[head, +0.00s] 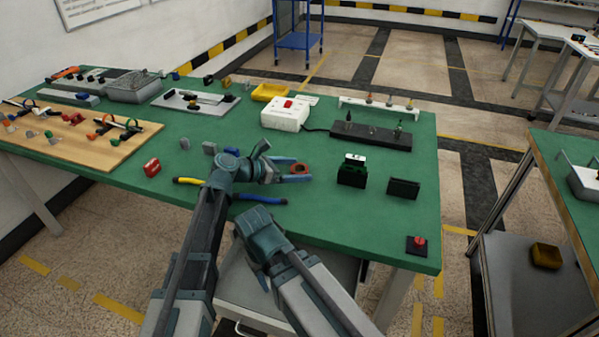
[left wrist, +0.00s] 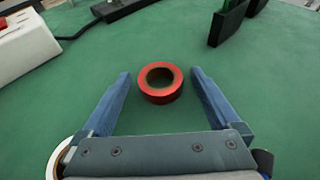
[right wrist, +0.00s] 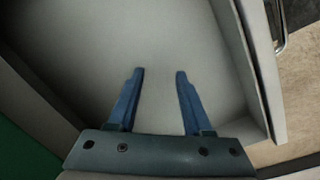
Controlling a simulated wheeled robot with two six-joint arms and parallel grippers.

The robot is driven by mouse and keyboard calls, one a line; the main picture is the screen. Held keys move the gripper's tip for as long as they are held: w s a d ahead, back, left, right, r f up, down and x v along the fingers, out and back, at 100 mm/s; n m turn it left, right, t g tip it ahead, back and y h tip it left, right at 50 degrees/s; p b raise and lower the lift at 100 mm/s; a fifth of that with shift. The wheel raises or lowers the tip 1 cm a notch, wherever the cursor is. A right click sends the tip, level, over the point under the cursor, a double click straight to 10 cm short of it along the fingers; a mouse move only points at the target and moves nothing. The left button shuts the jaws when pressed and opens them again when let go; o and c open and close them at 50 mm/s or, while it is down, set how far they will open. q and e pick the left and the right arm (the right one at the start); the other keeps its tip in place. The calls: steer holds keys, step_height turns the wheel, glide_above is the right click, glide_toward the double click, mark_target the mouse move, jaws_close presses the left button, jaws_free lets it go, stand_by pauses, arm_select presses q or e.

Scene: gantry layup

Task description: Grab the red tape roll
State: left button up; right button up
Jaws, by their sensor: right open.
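The red tape roll (left wrist: 160,83) lies flat on the green table. In the left wrist view it sits between the tips of my open left gripper (left wrist: 158,80), with a gap to each finger. In the head view the red tape roll (head: 299,169) shows at the fingers of my left gripper (head: 296,172), partly covered by them. My right gripper (right wrist: 160,72) is open and empty in the right wrist view, over a pale drawer or tray below the table's front edge. In the head view its fingers are hidden.
A black holder with a green board (head: 352,172) and a black block (head: 403,188) stand right of the roll. A white box with a red switch (head: 285,113) is behind it. Blue-handled pliers (head: 260,199) lie in front. A white roll (left wrist: 58,158) shows beside the left gripper's base.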

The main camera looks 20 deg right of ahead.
arm_select(q)
steer(key=c, duration=1.3)
steer(key=shift+r, duration=0.1)
arm_select(e)
steer(key=shift+r, duration=0.1)
